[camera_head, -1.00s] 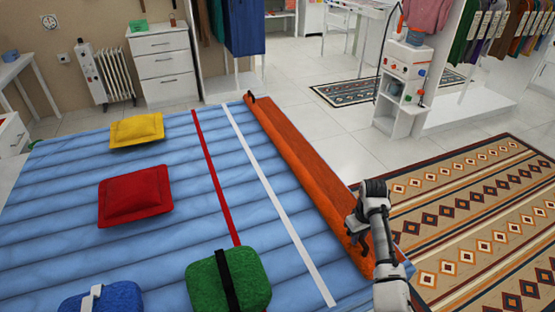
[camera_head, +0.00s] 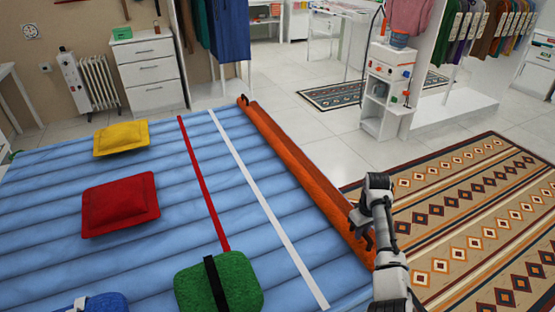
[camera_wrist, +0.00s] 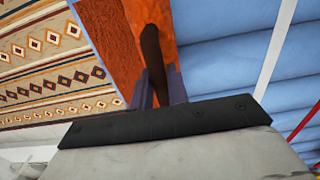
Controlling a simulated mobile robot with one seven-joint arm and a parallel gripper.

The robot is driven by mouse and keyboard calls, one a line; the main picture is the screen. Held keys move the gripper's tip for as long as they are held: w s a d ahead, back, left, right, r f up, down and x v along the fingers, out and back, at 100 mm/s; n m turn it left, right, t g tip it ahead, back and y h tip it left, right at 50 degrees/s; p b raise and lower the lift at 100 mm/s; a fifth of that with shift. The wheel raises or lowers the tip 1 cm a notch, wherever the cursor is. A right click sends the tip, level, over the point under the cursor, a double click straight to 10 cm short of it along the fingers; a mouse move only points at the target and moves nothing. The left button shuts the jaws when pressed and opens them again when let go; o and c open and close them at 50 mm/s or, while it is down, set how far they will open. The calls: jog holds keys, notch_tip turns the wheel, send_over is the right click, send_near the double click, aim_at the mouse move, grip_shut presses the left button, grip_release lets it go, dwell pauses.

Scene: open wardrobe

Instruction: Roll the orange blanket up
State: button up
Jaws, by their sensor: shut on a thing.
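The orange blanket (camera_head: 300,166) lies as a long narrow strip along the right edge of the blue ribbed mattress (camera_head: 290,240), with a rounded, roll-like side toward the mattress. My gripper (camera_head: 364,232) is at the blanket's near part, on its right side. A small dark piece sits at the blanket's far end. My wrist partly hides the near end of the blanket.
A white line (camera_head: 262,200) and a red line (camera_head: 204,185) run along the mattress. Yellow (camera_head: 122,138), red (camera_head: 120,204) and green (camera_head: 232,284) cushions lie to the left. A patterned rug (camera_head: 460,215) covers the floor at right. A white shelf unit (camera_head: 385,95) stands behind.

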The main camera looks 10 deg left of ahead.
jog(key=shift+w+d+f+b, duration=0.1)
jog(key=shift+w+d+b, duration=0.5)
jog(key=shift+d, duration=0.2)
jog(key=shift+w+d+f+b, duration=0.1)
jog(key=shift+w+d+b, duration=0.4)
jog(key=shift+d+b, duration=0.25)
jog(key=shift+w+d+r, duration=0.15)
jog(key=shift+w+d, duration=0.05)
jog(key=shift+d, duration=0.1)
jog(key=o, duration=1)
jog(key=shift+o, duration=0.2)
jog(key=shift+r, duration=0.1)
notch_tip(320, 180, up, 8)
jog(key=p, duration=0.7)
